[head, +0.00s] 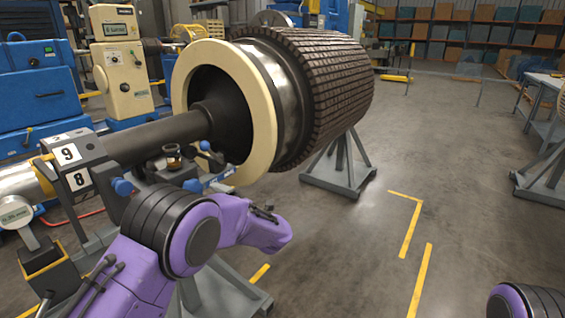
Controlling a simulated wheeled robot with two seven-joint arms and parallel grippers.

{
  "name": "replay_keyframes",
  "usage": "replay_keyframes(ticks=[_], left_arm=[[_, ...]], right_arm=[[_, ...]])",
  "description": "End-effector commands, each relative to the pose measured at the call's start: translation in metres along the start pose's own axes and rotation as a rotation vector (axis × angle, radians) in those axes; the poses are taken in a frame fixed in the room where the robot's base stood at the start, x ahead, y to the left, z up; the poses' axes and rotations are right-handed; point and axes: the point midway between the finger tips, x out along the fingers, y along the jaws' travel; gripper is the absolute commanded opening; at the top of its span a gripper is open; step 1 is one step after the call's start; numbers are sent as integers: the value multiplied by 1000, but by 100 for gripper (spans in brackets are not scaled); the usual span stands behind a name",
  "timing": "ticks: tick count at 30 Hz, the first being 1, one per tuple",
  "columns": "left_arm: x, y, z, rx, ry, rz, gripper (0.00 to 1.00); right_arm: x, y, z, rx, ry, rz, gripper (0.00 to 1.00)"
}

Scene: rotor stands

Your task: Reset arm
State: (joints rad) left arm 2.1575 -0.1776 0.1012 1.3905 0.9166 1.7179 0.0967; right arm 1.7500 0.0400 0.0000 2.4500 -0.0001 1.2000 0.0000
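My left arm (200,235) shows at the bottom left as purple links with a dark ringed joint. Its purple link points right and ends in front of the rotor stand, and no gripper fingers show on it. Of my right arm (525,300) only a dark ringed joint with some purple shows at the bottom right corner. Neither gripper can be seen. The large rotor (325,90) lies across the view, with a cream ring (262,110) and a dark shaft (160,138). The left arm is in front of and below the shaft.
The shaft rests on a dark support marked 9 and 8 (70,167). A grey stand (340,175) is under the rotor. Blue and cream machines (122,75) stand behind. Open floor with yellow lines (420,280) lies right.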

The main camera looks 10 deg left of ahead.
Motion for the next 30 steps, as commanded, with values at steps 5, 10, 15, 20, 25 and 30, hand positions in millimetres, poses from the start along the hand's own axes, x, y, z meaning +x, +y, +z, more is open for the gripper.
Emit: replay_keyframes(ticks=[5,10,15,20,25,30], left_arm=[[-7,-36,15,304,-235,96,100],[-32,-165,-20,810,-572,99,100],[-81,-285,-104,1199,-895,-12,100],[-137,-358,-209,1448,-1169,-180,100],[-173,-387,-292,1563,-1299,-347,100],[-180,-398,-313,1586,-1306,-406,100]], right_arm=[[0,0,0,0,0,0,67],[-3,0,-1,0,0,0,67],[-5,0,-2,0,0,0,67],[-8,1,-3,0,0,0,67],[-10,1,-4,0,0,0,67],[-10,1,-4,0,0,0,67]])
